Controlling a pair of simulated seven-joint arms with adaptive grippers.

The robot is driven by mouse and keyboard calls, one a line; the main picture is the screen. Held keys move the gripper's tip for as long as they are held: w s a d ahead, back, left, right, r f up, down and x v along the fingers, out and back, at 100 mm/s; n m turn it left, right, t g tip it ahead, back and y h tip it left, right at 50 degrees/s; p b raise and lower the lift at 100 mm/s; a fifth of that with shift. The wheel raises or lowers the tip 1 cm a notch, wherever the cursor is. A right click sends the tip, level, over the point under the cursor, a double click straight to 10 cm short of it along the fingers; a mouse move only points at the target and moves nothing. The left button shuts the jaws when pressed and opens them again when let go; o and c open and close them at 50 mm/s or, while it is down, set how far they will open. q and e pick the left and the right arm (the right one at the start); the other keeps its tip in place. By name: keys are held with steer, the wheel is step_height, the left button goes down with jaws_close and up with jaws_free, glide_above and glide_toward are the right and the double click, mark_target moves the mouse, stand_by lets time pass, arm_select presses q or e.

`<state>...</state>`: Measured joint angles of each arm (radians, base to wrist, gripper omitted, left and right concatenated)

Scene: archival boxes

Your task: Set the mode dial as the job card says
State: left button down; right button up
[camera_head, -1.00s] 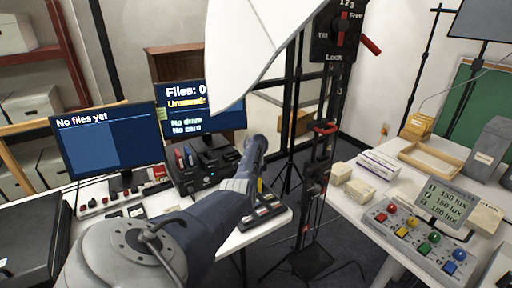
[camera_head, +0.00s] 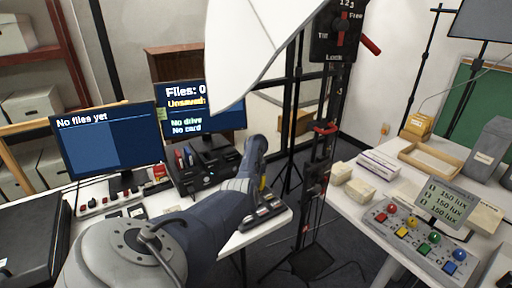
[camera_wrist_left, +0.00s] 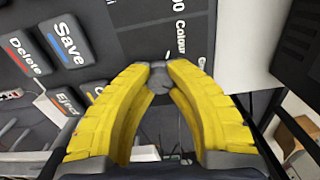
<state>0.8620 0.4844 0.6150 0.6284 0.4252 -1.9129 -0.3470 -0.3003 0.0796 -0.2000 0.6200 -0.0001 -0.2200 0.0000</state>
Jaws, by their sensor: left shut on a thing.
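In the left wrist view, the yellow fingertips of my left gripper (camera_wrist_left: 160,72) are shut on a small dark grey knob (camera_wrist_left: 160,84), which I take to be the mode dial. It sits on a dark panel (camera_wrist_left: 143,42) with white print, where "Colour" and part of a number ending in "00" can be read. The dial's pointer and its full scale are hidden or cut off. In the head view, my left arm reaches over the desk to the dark control panel (camera_head: 264,218), and hides the dial. I cannot make out a job card. My right gripper is not in view.
Keys marked Save (camera_wrist_left: 69,41), Delete (camera_wrist_left: 25,54) and Eject (camera_wrist_left: 66,102) lie close to the left finger. Two monitors (camera_head: 108,140) (camera_head: 185,125) stand behind my arm. A black column (camera_head: 322,150) stands to the right, before a table with a button box (camera_head: 418,240).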

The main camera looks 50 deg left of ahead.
arm_select(q)
steer(key=n, duration=0.6)
steer(key=shift+n, duration=0.3)
stand_by(0.4)
steer(key=c, duration=1)
jaws_free()
steer(key=shift+c, duration=0.2)
steer(key=shift+r, duration=0.1)
step_height(320, 180, up, 12)
